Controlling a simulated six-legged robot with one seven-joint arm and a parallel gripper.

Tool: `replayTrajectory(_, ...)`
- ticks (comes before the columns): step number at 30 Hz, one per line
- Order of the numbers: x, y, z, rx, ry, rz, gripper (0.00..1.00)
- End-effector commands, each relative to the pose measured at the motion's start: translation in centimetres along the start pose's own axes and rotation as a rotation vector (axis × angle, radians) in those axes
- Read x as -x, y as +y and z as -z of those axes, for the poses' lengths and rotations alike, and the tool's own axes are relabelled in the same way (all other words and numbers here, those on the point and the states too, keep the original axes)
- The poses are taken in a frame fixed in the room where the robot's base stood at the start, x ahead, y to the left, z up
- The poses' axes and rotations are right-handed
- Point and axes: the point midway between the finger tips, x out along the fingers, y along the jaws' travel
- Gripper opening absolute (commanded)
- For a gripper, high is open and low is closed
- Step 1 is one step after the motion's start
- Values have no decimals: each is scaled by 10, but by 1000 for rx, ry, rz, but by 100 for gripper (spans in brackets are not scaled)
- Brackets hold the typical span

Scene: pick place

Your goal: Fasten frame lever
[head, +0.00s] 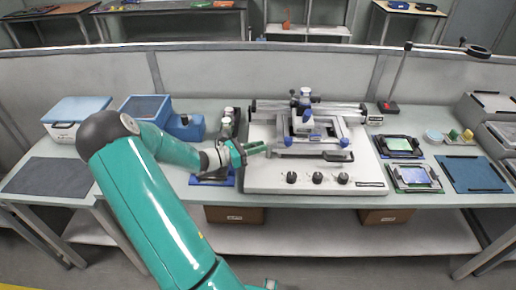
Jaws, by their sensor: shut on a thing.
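A white-based machine (260,181) stands on the bench, with a grey metal frame (345,141) and blue fittings (308,118) on top. My gripper (262,148) reaches in from the left, with its green fingers pointing right at the left side of the frame. It is shut on a small part there, which looks like the frame lever; the fingers hide most of it. A dark handle (338,157) sticks out at the front right of the frame. The exact angle of the held lever cannot be made out.
Several black knobs (317,178) line the machine's front. Small framed screens (414,177) lie to the right, near a blue mat (473,173). Blue boxes (145,107) and a dark mat (50,177) are on the left. A low partition (205,72) runs behind.

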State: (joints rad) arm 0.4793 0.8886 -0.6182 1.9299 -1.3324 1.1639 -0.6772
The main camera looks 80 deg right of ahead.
Motion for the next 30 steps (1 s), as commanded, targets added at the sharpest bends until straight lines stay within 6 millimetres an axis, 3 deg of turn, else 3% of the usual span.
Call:
replayTrajectory(15, -2, 15, -2, -2, 66, 331, 0)
replayTrajectory(30, -3, 17, -3, -1, 79, 397, 0)
